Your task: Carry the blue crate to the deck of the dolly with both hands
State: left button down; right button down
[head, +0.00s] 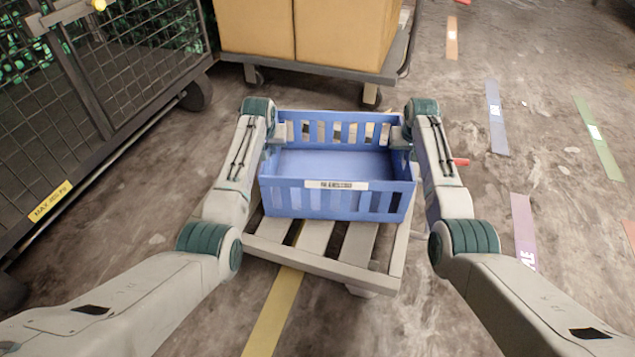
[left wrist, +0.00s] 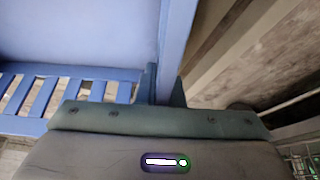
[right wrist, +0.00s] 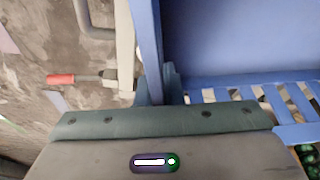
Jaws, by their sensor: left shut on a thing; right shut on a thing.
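The blue crate (head: 336,200) is empty, looks level and has a white label on its near wall. It is over the far part of the slatted deck of the dolly (head: 318,240); I cannot tell whether it touches the slats. My left gripper (head: 279,134) is shut on the crate's left wall, also seen in the left wrist view (left wrist: 178,40). My right gripper (head: 399,136) is shut on its right wall, which also shows in the right wrist view (right wrist: 147,45). The near slats are bare. The deck under the crate is mostly hidden.
A cart with cardboard boxes (head: 305,30) stands close behind the crate. A mesh cage trolley (head: 110,70) is at the left. A red-tipped lever (right wrist: 62,79) shows beside the deck. The floor at the right is open, with coloured tape strips (head: 497,117).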

pick_arm(q)
jog(key=shift+f, duration=0.3)
pick_arm(e)
jog(key=shift+f, duration=0.35)
pick_arm(q)
jog(key=c, duration=1.6)
grip_release()
jog(key=shift+r, duration=0.2)
pick_arm(e)
jog(key=c, duration=1.6)
grip_release()
jog(key=shift+r, duration=0.2)
pick_arm(q)
jog(key=shift+o, duration=0.2)
pick_arm(e)
jog(key=shift+o, duration=0.2)
pick_arm(q)
jog(key=v, duration=1.1)
jog(key=shift+s+r, duration=0.2)
jog(key=shift+r, duration=0.15)
pick_arm(e)
jog(key=v, duration=1.2)
pick_arm(q)
jog(key=shift+s, duration=0.1)
pick_arm(e)
jog(key=shift+s+d, duration=0.1)
